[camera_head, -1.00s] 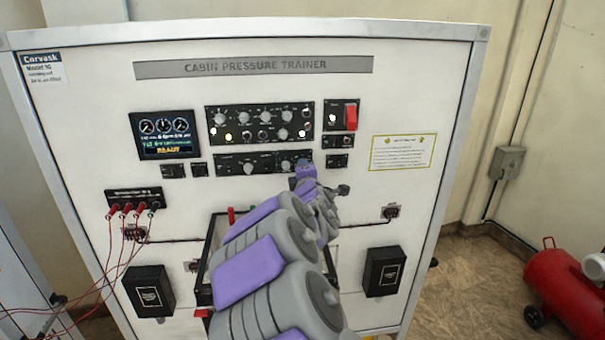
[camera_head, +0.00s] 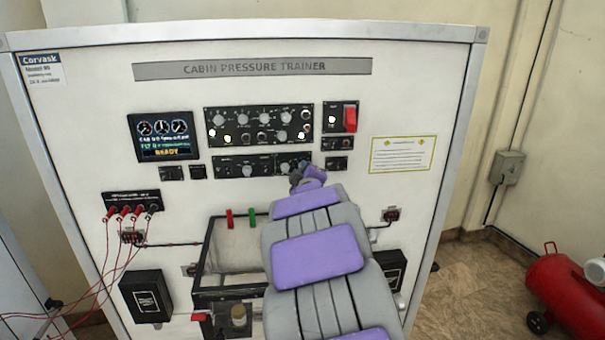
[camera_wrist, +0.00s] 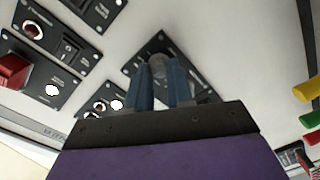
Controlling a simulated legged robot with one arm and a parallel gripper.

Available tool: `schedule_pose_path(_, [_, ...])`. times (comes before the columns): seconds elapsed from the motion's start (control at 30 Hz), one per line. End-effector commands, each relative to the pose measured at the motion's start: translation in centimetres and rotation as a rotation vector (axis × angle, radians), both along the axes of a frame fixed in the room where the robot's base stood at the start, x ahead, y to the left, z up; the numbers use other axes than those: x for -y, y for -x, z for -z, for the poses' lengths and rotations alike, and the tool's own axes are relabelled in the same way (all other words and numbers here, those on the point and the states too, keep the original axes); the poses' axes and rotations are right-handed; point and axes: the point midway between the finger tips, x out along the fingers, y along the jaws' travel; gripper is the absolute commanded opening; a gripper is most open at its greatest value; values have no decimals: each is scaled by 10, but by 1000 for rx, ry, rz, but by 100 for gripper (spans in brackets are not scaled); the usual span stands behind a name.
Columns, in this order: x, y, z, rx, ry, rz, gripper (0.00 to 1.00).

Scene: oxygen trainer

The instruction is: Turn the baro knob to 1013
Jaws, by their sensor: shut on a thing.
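My gripper (camera_head: 299,177) is at the right end of the lower black knob panel (camera_head: 232,169), and my arm reaches up to it from the lower right. In the wrist view its two blue fingers (camera_wrist: 163,76) are shut around a grey round knob (camera_wrist: 158,60) on a small black panel (camera_wrist: 137,69). The fingers hide the knob's sides and part of the panel. The labels are too blurred to read, so I cannot confirm the knob's name or setting. The display screen (camera_head: 163,136) shows dials and a READY line.
A larger panel (camera_head: 258,114) of knobs and lights is just above. A red switch (camera_head: 350,119) stands to its right. A framed chamber (camera_head: 207,245) is below, partly behind my arm. Red leads (camera_head: 122,250) hang at left. A red tank (camera_head: 566,290) stands on the floor at right.

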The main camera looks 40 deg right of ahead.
Motion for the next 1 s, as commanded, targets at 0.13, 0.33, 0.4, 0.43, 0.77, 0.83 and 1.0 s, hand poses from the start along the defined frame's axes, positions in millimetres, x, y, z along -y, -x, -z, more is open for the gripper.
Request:
schedule_pose_path(0.13, [2,2,9,-7,-24,5,0])
schedule_pose_path(0.33, [2,1,10,-8,-28,6,0])
schedule_pose_path(0.4, [2,1,10,-8,-27,6,0])
schedule_pose_path(0.43, [2,1,10,-9,-28,5,0])
schedule_pose_path(0.77, [1,0,7,-4,-23,4,45])
schedule_pose_path(0.83, [1,0,6,-1,-22,3,47])
schedule_pose_path(1.0, [1,1,4,2,-21,3,47])
